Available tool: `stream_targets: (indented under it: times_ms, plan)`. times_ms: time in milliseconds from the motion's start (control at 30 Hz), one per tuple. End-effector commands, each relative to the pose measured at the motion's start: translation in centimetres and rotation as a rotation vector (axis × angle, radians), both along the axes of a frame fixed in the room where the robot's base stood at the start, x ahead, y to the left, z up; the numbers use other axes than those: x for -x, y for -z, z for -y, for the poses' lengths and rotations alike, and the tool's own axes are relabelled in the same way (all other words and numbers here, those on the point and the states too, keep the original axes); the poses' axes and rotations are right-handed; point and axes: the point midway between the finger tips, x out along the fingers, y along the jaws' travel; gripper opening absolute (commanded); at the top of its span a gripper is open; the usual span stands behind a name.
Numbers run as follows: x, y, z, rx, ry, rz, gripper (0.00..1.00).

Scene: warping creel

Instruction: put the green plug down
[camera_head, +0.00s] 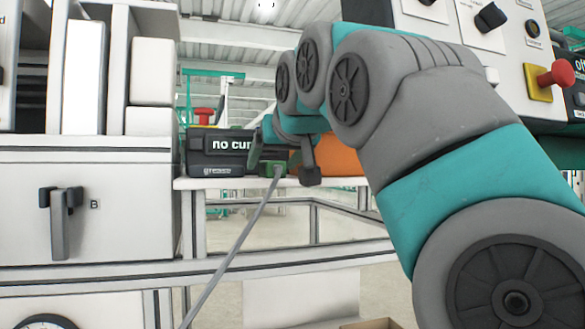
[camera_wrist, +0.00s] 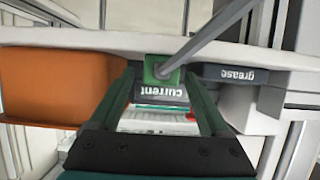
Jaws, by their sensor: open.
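The green plug (camera_head: 273,168) is at the white shelf (camera_head: 225,183), near its front edge, with a grey cable (camera_head: 233,250) running down to the lower left. In the wrist view the plug (camera_wrist: 163,70) shows between the tips of my open fingers, with small gaps on both sides. My gripper (camera_head: 283,164) is open around the plug in the head view, one dark finger on each side. The plug seems to rest on the shelf; its underside contact is hard to see.
A black box (camera_head: 222,142) labelled "no cur…" stands on the shelf, left of my gripper. An orange bin (camera_wrist: 60,85) is on the other side. A dark bin marked "grease" (camera_wrist: 238,75) is nearby. A white cabinet (camera_head: 120,210) with a black handle stands left.

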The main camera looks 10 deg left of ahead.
Motion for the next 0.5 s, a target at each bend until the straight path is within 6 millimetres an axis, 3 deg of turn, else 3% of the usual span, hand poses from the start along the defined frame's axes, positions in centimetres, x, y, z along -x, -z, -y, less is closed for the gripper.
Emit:
stream_targets:
  times_ms: [200, 433, 500]
  plan:
    - [-1.6, 0.8, -1.1, 0.002, -0.002, -0.001, 0.80]
    - [-1.7, 0.9, -1.1, 0.002, -0.001, 0.000, 0.80]
    - [-1.7, 0.9, -1.1, 0.001, 0.000, 0.000, 0.72]
